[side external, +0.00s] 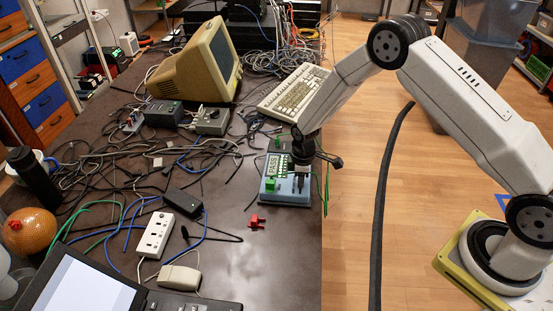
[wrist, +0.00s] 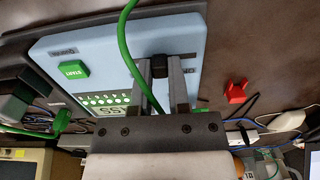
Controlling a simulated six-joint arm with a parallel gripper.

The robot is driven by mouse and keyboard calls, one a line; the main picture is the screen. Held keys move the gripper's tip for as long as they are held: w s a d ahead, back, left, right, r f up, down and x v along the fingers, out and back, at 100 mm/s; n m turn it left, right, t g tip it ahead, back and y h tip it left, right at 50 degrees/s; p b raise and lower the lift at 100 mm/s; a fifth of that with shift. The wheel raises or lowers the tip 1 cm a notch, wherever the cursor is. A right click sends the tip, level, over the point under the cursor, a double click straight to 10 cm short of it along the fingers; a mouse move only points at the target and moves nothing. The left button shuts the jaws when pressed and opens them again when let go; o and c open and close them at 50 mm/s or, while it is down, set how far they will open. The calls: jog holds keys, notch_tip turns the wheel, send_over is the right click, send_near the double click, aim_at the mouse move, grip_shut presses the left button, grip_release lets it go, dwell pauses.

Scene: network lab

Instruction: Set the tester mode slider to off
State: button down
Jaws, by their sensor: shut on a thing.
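The tester (side external: 283,197) is a light-blue box on the dark table, below my wrist in the side view. The gripper also shows from the side (side external: 300,183). A green cable (wrist: 128,52) passes across the face beside the fingers.
A red connector-like piece (side external: 257,222) lies on the table near the tester. A white power strip (side external: 153,236), a black adapter (side external: 182,203) and tangled cables are to the left. A keyboard (side external: 293,93) lies behind. The table's right edge is close beside the tester.

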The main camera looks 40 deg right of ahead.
aim_at(300, 193)
dwell(0.4)
jog(key=shift+s+a, duration=1.05)
jog(key=c, duration=0.6)
grip_release()
jog(key=shift+r, duration=0.1)
notch_tip(300, 193, up, 8)
jog(key=shift+f, duration=0.15)
